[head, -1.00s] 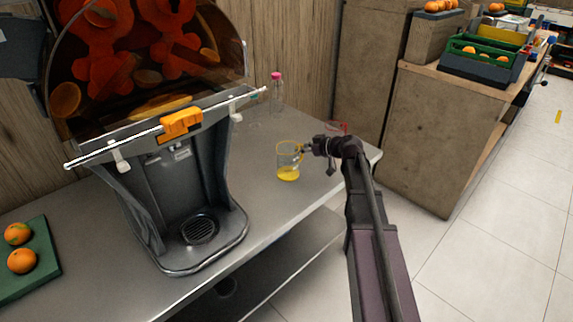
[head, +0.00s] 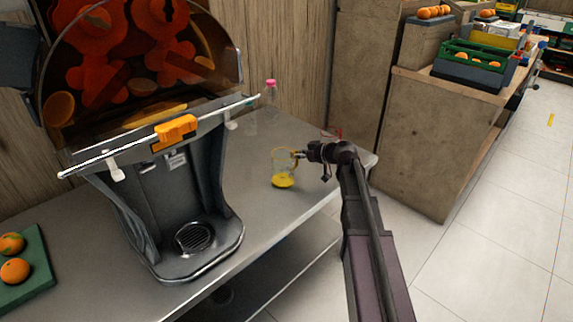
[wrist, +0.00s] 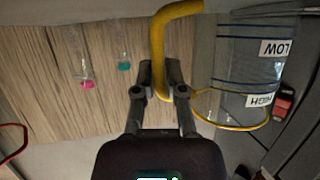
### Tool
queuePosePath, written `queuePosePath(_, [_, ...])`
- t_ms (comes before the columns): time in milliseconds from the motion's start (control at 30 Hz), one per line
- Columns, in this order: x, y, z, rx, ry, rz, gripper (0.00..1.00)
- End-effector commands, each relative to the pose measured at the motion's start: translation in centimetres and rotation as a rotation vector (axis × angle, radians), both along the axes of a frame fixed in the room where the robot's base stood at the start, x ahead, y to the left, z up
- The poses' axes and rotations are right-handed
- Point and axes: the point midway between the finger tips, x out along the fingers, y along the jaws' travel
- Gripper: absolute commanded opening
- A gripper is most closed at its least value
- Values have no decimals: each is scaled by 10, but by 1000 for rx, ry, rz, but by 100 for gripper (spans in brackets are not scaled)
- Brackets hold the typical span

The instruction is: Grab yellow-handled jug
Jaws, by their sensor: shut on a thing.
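The clear jug (head: 283,173) has a yellow handle, a yellow rim and yellow at its bottom. In the head view it is at the right part of the steel counter, right of the juicer. I cannot tell whether it touches the counter. In the wrist view, the jug (wrist: 250,75) shows its LOW and HIGH labels upside down. My gripper (head: 304,154) is at the jug's right side, and in the wrist view its fingers (wrist: 160,85) are shut on the yellow handle (wrist: 158,45), one on either side.
The juicer (head: 160,190) with its orange latch stands left on the steel counter (head: 265,225). A pink-capped bottle (head: 271,95) stands behind the jug, by the wooden wall. A red-edged container (head: 333,131) is behind my gripper. A green board (head: 35,270) with oranges lies at left.

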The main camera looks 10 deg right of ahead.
Motion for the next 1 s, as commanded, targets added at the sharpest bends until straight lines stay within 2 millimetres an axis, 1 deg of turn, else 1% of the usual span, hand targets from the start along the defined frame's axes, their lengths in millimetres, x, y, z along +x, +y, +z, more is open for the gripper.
queuePosePath(167, [0,0,2,0,0,0,0])
queuePosePath(367, [0,0,10,0,0,0,0])
queuePosePath(567, [0,0,24,0,0,0,0])
queuePosePath(733, [0,0,41,0,0,0,0])
queuePosePath(767, [-7,-1,40,1,1,0,0])
queuePosePath(800, [-20,-3,38,0,0,-1,0])
queuePosePath(1000, [-67,-15,42,0,0,-2,0])
